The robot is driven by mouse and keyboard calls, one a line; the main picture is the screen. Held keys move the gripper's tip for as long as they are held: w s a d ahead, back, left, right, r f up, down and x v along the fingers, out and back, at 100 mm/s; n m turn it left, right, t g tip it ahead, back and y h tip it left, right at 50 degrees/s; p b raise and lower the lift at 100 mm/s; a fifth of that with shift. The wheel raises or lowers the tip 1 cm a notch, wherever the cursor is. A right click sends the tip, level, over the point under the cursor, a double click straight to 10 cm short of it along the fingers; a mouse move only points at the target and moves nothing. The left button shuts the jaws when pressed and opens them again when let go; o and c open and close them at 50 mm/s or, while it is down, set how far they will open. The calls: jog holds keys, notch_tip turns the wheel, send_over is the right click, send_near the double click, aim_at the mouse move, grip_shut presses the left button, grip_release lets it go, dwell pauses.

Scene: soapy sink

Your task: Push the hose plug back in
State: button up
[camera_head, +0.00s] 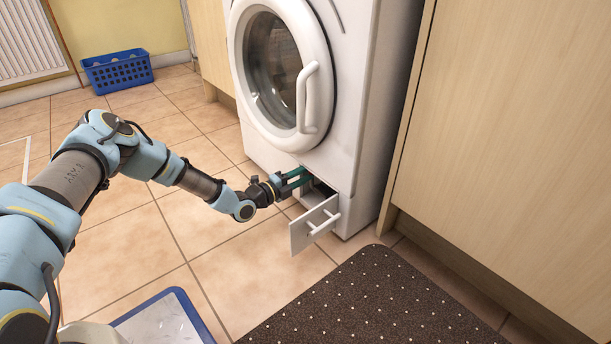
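The white washing machine (352,75) stands at the upper middle with its round door closed. A small white flap (315,224) low on its front hangs open, with a light handle on it. Behind the flap is a dark opening (322,188) in the machine's base. My gripper (303,179) has its green fingers at this opening, just above and behind the flap. The hose and its plug cannot be made out; the fingers and the shadow in the opening hide what is there. The fingers show side by side, but whether they hold anything cannot be seen.
A dark dotted mat (375,305) lies on the tiles in front of the flap. A blue-edged tray (168,322) is at the bottom left. Wooden cabinet panels (510,130) stand close on the right. A blue basket (118,72) sits far back. The tiles at left are clear.

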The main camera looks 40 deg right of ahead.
jog(key=shift+c, duration=0.2)
grip_shut()
